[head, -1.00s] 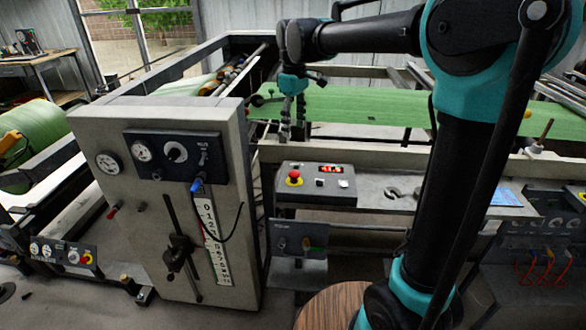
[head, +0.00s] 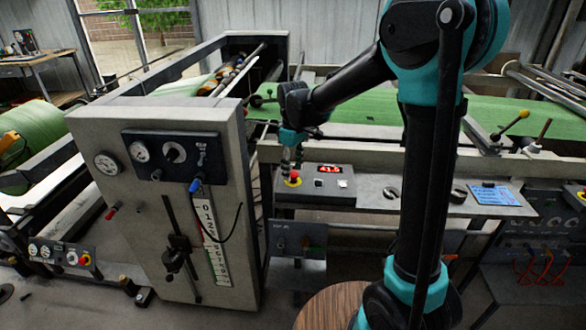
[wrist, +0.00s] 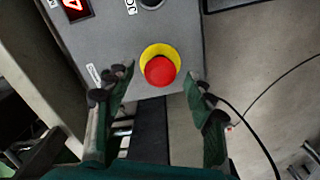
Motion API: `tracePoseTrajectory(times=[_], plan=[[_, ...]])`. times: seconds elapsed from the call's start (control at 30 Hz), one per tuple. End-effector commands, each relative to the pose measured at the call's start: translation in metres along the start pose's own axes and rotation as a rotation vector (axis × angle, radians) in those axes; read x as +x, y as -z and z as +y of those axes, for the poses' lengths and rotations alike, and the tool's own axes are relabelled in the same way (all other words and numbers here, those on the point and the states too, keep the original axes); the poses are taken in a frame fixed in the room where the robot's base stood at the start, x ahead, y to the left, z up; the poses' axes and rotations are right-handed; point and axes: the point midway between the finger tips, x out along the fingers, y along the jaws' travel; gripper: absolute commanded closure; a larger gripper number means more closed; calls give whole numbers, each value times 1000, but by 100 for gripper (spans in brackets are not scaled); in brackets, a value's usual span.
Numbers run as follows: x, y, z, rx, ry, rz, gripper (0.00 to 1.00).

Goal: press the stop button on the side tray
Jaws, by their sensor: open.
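The red stop button (head: 293,177) with its yellow collar is on a dark grey control box on the side tray (head: 425,200). My gripper (head: 291,163) is just above it in the head view, hiding part of it. In the wrist view the red button (wrist: 160,71) shows whole, between and slightly beyond my two spread fingertips. Both fingers are apart, with nothing held between them. No contact with the button is visible, though the remaining gap is hard to judge.
The control box (head: 335,198) also carries a red digital display (head: 328,169) and a pale button (head: 342,183). A large grey cabinet (head: 150,235) stands close on the left.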

Motion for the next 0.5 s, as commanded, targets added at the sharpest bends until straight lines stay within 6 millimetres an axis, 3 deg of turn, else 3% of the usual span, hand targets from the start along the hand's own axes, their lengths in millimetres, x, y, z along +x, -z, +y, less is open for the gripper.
tracePoseTrajectory(times=[0.27,0.5], plan=[[1,0,0,0,0,0,46],[1,0,0,0,0,0,76]])
